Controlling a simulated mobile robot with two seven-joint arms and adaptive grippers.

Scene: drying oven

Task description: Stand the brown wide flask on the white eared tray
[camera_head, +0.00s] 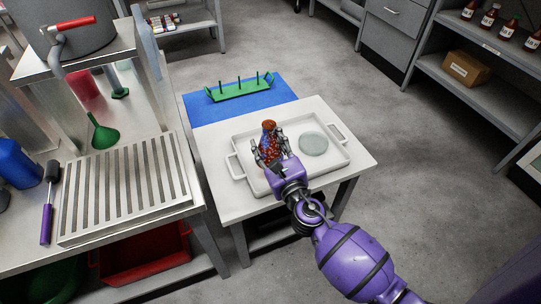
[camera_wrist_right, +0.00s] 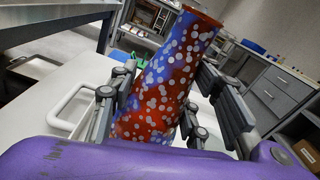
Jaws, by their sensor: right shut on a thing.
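My right gripper (camera_head: 270,148) is shut on a tall red-and-blue vessel with white spots and a brown-orange top (camera_head: 269,126). In the right wrist view the spotted vessel (camera_wrist_right: 168,85) stands between the fingers, leaning somewhat to the right in the picture. No plain brown flask shows in the hand. The white eared tray (camera_head: 252,182) lies on the small white table, with a handle at each end. The vessel is over the tray's left half; I cannot tell whether its base touches the tray. My left gripper is out of view.
A pale round disc (camera_head: 313,144) lies on the tray's right half. Behind is a blue mat (camera_head: 205,108) with a green pegged rack (camera_head: 240,91). A slatted metal rack (camera_head: 125,190) is on the bench at left. Brown labelled bottles (camera_head: 489,17) stand on the right shelf.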

